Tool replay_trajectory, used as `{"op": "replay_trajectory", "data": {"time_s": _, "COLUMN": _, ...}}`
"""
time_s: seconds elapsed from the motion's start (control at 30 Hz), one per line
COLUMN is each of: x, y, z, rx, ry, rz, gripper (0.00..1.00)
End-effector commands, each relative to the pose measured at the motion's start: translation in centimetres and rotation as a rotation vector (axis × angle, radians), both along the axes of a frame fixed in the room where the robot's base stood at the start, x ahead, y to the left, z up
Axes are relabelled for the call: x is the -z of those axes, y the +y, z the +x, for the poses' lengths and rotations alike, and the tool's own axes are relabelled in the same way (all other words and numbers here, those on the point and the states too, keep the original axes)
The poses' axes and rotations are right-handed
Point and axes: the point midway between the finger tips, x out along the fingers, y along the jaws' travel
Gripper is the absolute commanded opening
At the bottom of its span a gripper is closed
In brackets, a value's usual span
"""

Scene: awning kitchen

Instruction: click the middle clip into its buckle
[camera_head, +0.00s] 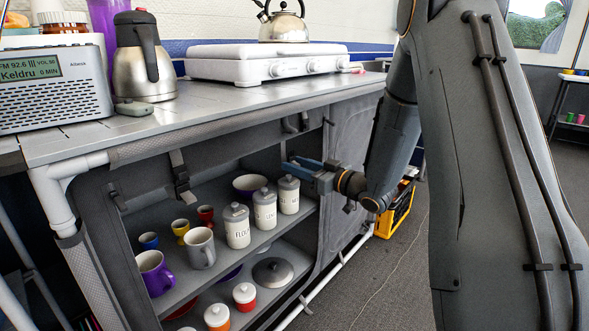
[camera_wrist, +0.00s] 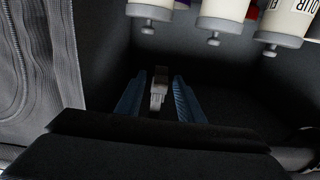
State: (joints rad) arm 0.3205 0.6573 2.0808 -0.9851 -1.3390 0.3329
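My gripper (camera_head: 290,166) is in front of the open cabinet, right of the white canisters. In the wrist view its two blue fingers (camera_wrist: 158,98) stand apart. A small grey clip (camera_wrist: 157,92) on a dark strap shows between them, with gaps on both sides. I cannot tell how far beyond the fingertips it is. In the head view, dark straps with buckle parts (camera_head: 303,122) hang under the counter edge above my gripper. Another strap with a buckle (camera_head: 181,180) hangs farther left. I cannot tell which part is the middle clip's buckle.
White canisters (camera_head: 264,209), mugs (camera_head: 155,272) and egg cups (camera_head: 205,216) stand on the upper shelf. Red and orange jars (camera_head: 217,318) stand below. The counter (camera_head: 120,135) overhangs the opening. A yellow crate (camera_head: 395,212) stands on the floor beyond my arm.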

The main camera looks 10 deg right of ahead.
Motion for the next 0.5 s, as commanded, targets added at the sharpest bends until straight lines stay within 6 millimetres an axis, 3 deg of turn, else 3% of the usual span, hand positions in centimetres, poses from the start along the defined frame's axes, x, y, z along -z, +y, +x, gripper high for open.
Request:
{"op": "replay_trajectory", "data": {"time_s": 0.27, "x": -0.05, "y": 0.27, "z": 0.12, "rx": -0.002, "ry": 0.000, "rz": 0.000, "gripper": 0.34}}
{"op": "replay_trajectory", "data": {"time_s": 0.47, "x": -0.04, "y": 0.33, "z": 0.10, "rx": -0.003, "ry": 0.000, "rz": 0.000, "gripper": 0.01}}
{"op": "replay_trajectory", "data": {"time_s": 0.5, "x": -0.03, "y": 0.34, "z": 0.10, "rx": -0.003, "ry": 0.000, "rz": 0.000, "gripper": 0.00}}
